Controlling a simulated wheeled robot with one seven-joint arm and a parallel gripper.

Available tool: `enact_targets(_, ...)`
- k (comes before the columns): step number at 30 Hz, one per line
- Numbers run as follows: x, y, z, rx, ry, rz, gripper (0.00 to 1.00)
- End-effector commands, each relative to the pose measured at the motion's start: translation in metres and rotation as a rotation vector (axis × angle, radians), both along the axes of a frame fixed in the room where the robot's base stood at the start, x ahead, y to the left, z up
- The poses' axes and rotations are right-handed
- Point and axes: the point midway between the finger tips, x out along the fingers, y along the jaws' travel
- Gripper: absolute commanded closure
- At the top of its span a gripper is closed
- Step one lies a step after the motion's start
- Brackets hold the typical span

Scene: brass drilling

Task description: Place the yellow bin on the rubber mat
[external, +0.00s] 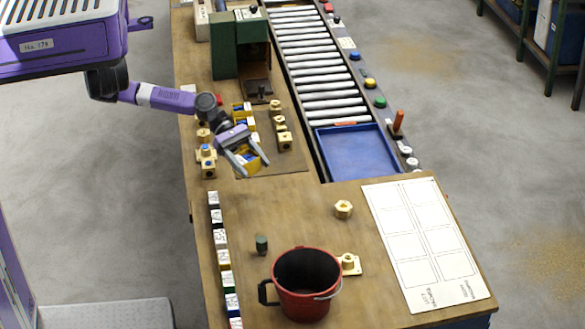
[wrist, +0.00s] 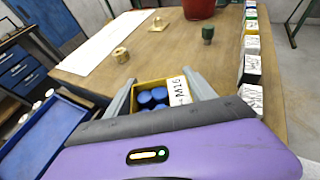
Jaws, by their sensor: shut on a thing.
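A yellow bin (wrist: 146,86) with blue round pieces inside and a white label sits between the two fingers of my gripper (wrist: 163,94) in the wrist view. In the external view my gripper (external: 253,168) is closed around the yellow bin (external: 249,161), which is partly hidden by the fingers. The dark brown mat (external: 288,163) lies on the bench beneath and to the right of the bin. The bin is over or at the mat's left front part; I cannot tell whether it touches. More yellow and blue bins (external: 243,110) show behind my gripper.
Brass fittings (external: 284,141) stand in a row on the mat; others (external: 207,160) stand left of my gripper. A green machine (external: 238,45) stands behind. A blue tray (external: 352,152) lies right, labelled blocks (external: 219,238) line the left edge, and a red bucket (external: 305,284) stands in front.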

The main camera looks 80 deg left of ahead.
Motion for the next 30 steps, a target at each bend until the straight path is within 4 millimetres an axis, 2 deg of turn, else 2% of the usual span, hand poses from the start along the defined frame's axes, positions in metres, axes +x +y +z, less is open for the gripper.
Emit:
enact_targets(6,-0.015,0.022,-0.009,-0.006,-0.003,0.167,0.80)
enact_targets(13,-0.017,0.037,-0.010,-0.007,-0.006,0.324,0.80)
enact_targets(20,-0.005,0.055,-0.001,-0.006,-0.008,0.466,0.80)
enact_targets(30,0.020,0.097,0.023,-0.003,-0.007,0.648,0.80)
